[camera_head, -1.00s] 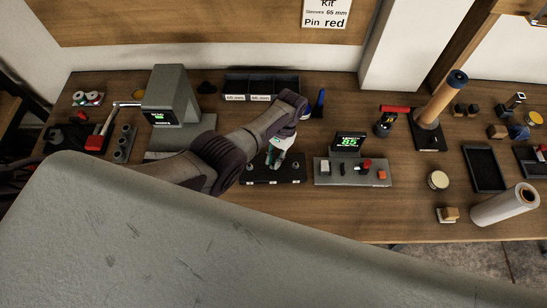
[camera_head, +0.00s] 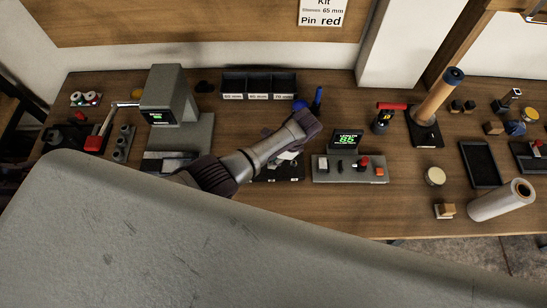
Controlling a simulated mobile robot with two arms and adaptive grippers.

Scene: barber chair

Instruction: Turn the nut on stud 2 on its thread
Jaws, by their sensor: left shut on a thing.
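My left arm comes in from the left and bends down over the black stud plate (camera_head: 292,174) in the middle of the bench. My left gripper (camera_head: 285,158) is only partly visible, its light body showing just below the wrist. It is low over the back part of the plate and shut on the nut. The nut, stud 2 and the fingertips are hidden by the gripper and arm. My right gripper is not in view.
A grey block with a green length display (camera_head: 347,141) stands close right of the plate. A black three-bin tray (camera_head: 260,84) is behind, with a blue upright tool (camera_head: 317,98) beside it. A grey press (camera_head: 167,95) stands left.

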